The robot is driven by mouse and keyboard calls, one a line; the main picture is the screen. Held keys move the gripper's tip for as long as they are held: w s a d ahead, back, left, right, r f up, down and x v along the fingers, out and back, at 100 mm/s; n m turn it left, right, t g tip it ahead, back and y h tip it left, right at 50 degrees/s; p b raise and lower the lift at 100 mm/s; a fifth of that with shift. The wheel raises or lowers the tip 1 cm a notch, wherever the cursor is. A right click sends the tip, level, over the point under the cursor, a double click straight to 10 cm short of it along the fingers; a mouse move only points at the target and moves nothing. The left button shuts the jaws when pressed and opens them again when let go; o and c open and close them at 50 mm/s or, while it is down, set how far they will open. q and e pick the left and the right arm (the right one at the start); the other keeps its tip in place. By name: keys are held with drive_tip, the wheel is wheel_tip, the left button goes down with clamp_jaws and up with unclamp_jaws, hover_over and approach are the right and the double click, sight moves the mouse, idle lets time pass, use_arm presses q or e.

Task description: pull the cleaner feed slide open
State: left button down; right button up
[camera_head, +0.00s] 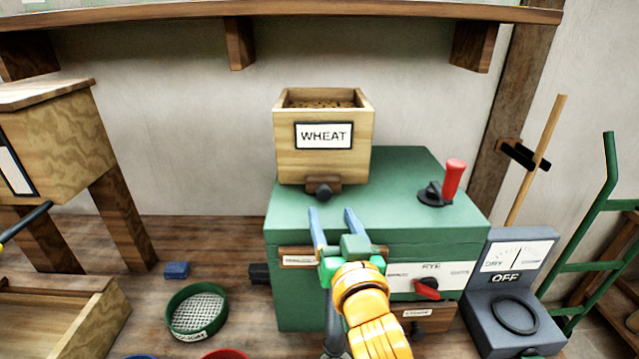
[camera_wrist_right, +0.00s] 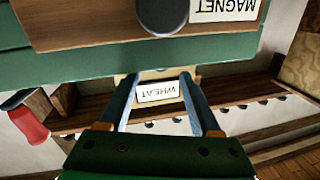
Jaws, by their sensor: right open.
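A wooden hopper (camera_head: 323,158) labelled WHEAT stands on the green cleaner cabinet (camera_head: 390,180) with grain inside. At its foot is a small wooden slide front (camera_head: 345,182) with a dark knob (camera_head: 323,192); it looks closed. My right gripper (camera_head: 331,214) is open and empty in front of the cabinet, its two blue-grey fingers pointing toward the hopper, apart from the knob. In the right wrist view, upside down, the WHEAT label (camera_wrist_right: 157,92) shows between the open fingers (camera_wrist_right: 158,78). My left gripper is not in view.
The MAGNET drawer (camera_wrist_right: 100,20) with a round knob is close to the right wrist camera. A red-handled lever (camera_head: 453,180) stands on the cabinet top; a red selector (camera_head: 427,289) is on its front. A grey meter box (camera_head: 510,300) reading OFF stands right. A sieve (camera_head: 196,310) lies on the floor.

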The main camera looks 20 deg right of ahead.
sight(325, 195)
drive_tip(key=shift+w+r, duration=0.1)
drive_tip(key=shift+w, duration=0.05)
drive_tip(key=shift+w+r, duration=0.15)
drive_tip(key=shift+w, duration=0.05)
drive_tip(key=w, duration=0.1)
drive_tip(key=w+p, duration=0.1)
drive_tip(key=w, duration=0.2)
drive_tip(key=shift+w+d, duration=0.3)
drive_tip(key=shift+w+p, duration=0.3)
drive_tip(key=shift+w, duration=0.2)
drive_tip(key=shift+s, duration=0.15)
drive_tip(key=shift+c, duration=0.5)
clamp_jaws()
